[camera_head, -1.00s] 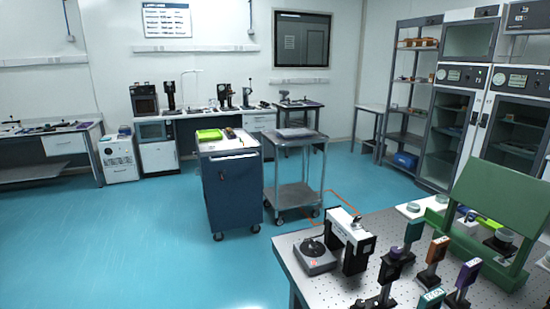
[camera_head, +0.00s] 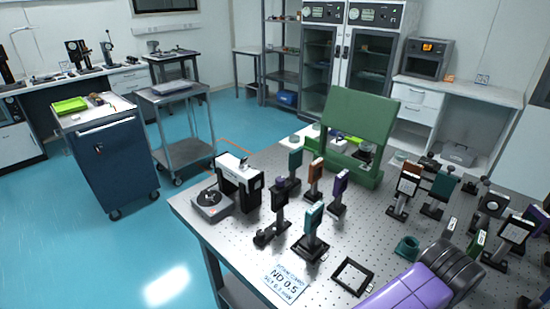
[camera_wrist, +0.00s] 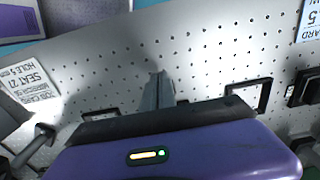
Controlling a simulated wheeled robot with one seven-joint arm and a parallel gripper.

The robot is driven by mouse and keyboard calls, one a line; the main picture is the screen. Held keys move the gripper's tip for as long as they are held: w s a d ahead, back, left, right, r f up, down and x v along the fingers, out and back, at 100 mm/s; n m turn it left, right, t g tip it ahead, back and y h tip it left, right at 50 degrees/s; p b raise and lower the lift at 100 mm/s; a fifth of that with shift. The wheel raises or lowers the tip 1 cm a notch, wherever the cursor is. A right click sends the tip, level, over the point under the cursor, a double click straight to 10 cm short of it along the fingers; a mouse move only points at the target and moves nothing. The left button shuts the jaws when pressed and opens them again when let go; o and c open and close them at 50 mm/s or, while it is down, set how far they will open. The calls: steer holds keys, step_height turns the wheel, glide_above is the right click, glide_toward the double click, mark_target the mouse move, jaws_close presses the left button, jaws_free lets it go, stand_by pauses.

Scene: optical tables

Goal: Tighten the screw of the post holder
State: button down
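Several post-mounted optics stand on the perforated optical table (camera_head: 235,245). A teal-topped mount (camera_head: 312,222) stands on a black base near the front. An orange mount (camera_head: 314,178), a purple mount (camera_head: 339,185) and a green mount (camera_head: 295,162) stand behind it. I cannot tell which post holder is the task's one, and its screw is too small to make out. In the wrist view, my gripper (camera_wrist: 159,76) has its grey fingers close together over the table, with nothing visible between them. In the head view my purple arm is at the lower right; the fingertips are hidden.
A black square frame (camera_head: 352,277) and a printed card (camera_head: 285,284) lie near the front edge. A green upright panel (camera_head: 358,120) stands at the back.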

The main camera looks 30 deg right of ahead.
steer(key=shift+s+a, duration=0.1)
steer(key=shift+a, duration=0.05)
steer(key=shift+s+a, duration=0.1)
steer(key=shift+a, duration=0.05)
step_height(320, 180, up, 6)
steer(key=p, duration=0.5)
